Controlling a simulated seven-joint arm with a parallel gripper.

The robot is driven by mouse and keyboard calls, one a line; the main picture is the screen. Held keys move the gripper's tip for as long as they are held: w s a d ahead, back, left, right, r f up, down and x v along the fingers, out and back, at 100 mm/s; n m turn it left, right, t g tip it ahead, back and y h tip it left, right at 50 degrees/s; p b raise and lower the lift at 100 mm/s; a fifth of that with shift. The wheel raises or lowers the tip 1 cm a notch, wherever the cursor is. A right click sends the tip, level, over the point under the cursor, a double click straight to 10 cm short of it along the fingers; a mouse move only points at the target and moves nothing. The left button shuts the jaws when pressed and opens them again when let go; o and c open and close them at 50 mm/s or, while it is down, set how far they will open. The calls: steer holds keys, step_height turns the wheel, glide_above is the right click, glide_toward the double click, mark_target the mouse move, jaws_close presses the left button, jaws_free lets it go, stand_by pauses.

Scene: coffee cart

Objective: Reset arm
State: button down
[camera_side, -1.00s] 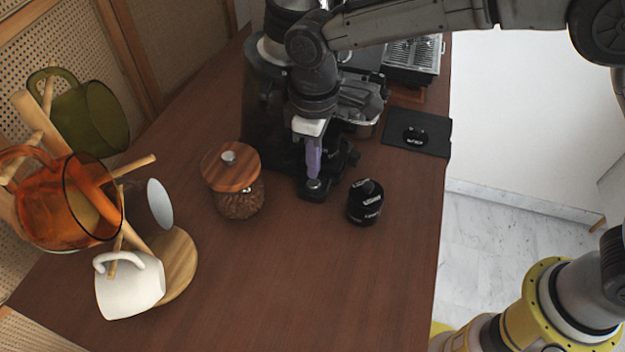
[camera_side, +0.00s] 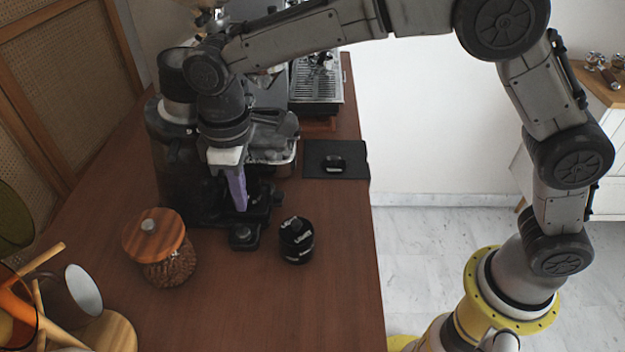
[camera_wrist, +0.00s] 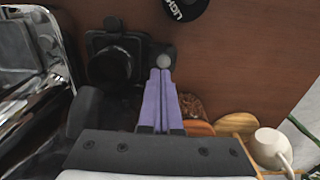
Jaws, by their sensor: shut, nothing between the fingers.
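My gripper (camera_side: 239,190) has two purple fingers, shut against each other with nothing between them. In the side view it points down in front of the black coffee grinder (camera_side: 180,160), above the grinder's low front base (camera_side: 244,236). In the wrist view the closed fingers (camera_wrist: 160,75) reach up the middle of the picture. I cannot tell whether the fingertips touch anything.
A black mat (camera_side: 350,160) and an espresso machine (camera_side: 318,80) lie behind. A mug tree (camera_side: 108,332) stands front left.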

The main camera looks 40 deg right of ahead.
steer(key=s+d+r+m+t, duration=0.15)
steer(key=s+d+r, duration=0.3)
steer(key=d, duration=0.45)
steer(key=s+d+r+m+t, duration=0.1)
steer(key=s+d+r+m, duration=0.25)
steer(key=d+r, duration=0.45)
steer(key=s+d+f+m+t, duration=0.1)
steer(key=s+d+f+m, duration=0.1)
steer(key=s+d, duration=0.3)
steer(key=s+d+f+m+t, duration=0.1)
steer(key=s+d+f+t, duration=0.1)
steer(key=s+d, duration=0.4)
steer(key=s+f, duration=0.1)
steer(key=s, duration=0.3)
steer(key=shift+d+f+m, duration=0.15)
steer(key=shift+f+m, duration=0.1)
steer(key=shift+m, duration=0.15)
